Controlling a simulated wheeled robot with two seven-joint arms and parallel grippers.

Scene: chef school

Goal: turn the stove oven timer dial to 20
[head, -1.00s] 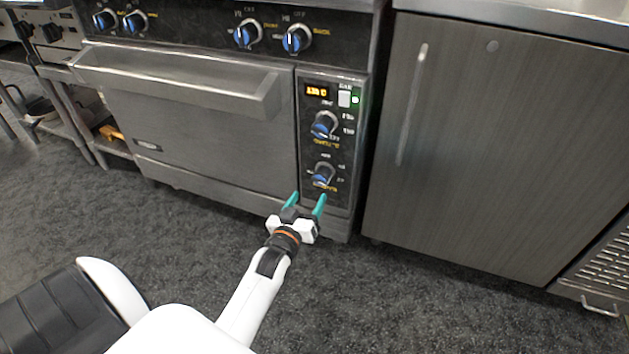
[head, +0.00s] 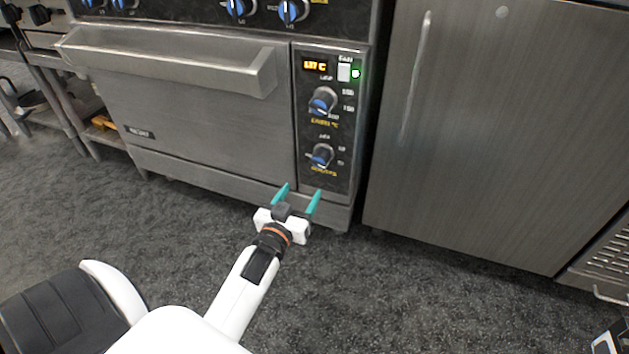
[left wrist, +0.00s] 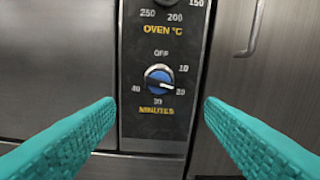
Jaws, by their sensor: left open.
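The oven timer dial (head: 321,155) is the lower knob on the narrow black panel right of the oven door.
The oven temperature dial (head: 323,101) is just above, under a lit display (head: 315,66). The oven door handle (head: 180,65) sticks out to the left. A dark cabinet (head: 480,150) stands right of the stove. The floor in front is clear.

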